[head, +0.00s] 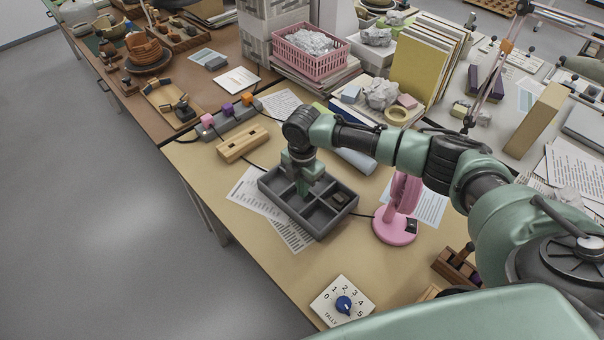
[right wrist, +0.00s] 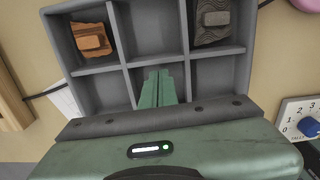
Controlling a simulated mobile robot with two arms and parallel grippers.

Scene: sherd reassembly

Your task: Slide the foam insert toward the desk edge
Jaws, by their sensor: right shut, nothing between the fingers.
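The foam insert (head: 322,229) is a dark grey tray with several compartments, lying on the tan desk, partly over a printed sheet. It also shows in the right wrist view (right wrist: 53,35). An orange-brown sherd (right wrist: 91,40) and a dark striped sherd (right wrist: 211,21) lie in separate compartments. The dark one also shows in the head view (head: 340,199). My right gripper (head: 304,191) points down into the insert, shut and empty. In the right wrist view its green fingertips (right wrist: 158,73) are in a middle compartment near a divider; contact is unclear. My left gripper is out of view.
A pink lamp or stand (head: 394,238) stands right of the insert. A wooden slotted block (head: 243,145) lies beyond it. A dial plate (head: 343,302) sits near the front.

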